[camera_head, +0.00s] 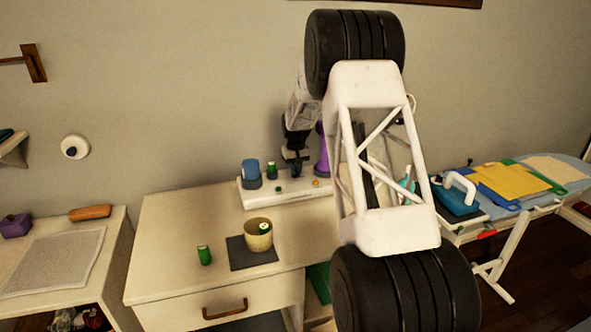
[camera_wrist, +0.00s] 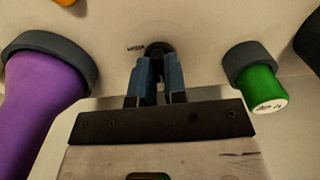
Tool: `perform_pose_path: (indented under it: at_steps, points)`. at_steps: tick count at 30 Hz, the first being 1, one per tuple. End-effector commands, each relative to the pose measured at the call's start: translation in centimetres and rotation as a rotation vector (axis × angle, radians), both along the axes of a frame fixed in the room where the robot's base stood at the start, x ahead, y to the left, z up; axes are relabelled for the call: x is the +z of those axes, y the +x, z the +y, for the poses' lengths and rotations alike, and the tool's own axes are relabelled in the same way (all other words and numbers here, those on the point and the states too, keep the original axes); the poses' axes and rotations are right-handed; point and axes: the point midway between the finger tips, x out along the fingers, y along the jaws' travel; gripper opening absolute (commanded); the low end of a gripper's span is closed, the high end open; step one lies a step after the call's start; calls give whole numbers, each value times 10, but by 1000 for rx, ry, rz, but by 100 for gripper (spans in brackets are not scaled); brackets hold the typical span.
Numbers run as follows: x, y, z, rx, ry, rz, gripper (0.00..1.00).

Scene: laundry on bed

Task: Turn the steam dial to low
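The steam dial (camera_wrist: 160,47) is a dark round knob on a pale panel in the wrist view. A small dark marking (camera_wrist: 135,47) is printed to its left, too small to read. My gripper (camera_wrist: 158,62) has its two blue fingers close together, with the knob between their tips, and appears shut on it. In the head view my gripper (camera_head: 295,168) points down at the white panel (camera_head: 300,197) at the back of the desk. There it hides most of the dial. The dial's pointer setting cannot be read.
A purple object (camera_wrist: 45,110) stands left of my fingers and a green can (camera_wrist: 262,90) right, both in dark holders. A blue container (camera_head: 251,170) shares the panel.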

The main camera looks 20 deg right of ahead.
Motion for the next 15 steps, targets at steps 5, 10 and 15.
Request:
perform_pose_path:
  at_steps: [5,10,15]
  points:
    - [0,0,0,0,0,0,0]
    - [0,0,0,-9,0,0,0]
    - [0,0,0,-46,0,0,0]
